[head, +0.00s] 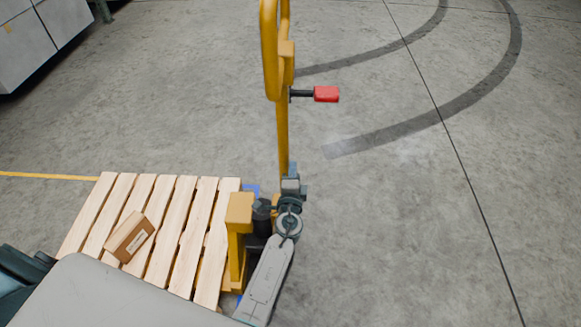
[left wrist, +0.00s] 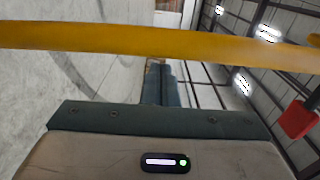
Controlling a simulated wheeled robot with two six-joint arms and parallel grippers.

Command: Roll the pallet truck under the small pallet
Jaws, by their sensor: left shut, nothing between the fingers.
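The pallet truck (head: 238,212) is yellow, with an upright tiller (head: 283,140) ending in a loop handle. A red grip (head: 326,94) juts right from the tiller. The truck body stands at the right edge of the small pallet (head: 192,220), which has pale wooden slats. I cannot see the forks or how far they reach under the slats. My left gripper (head: 291,186) is shut and empty, close beside the lower tiller; I cannot tell if they touch. In the left wrist view its fingers (left wrist: 161,85) are together below a yellow bar (left wrist: 150,42). My right gripper is out of view.
A small brown box (head: 130,238) lies on the pallet. Pale grey boxes (head: 35,40) stand at the upper left. A yellow floor line (head: 50,176) meets the pallet's left side. The concrete floor to the right is clear, with dark curved tyre marks (head: 430,120).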

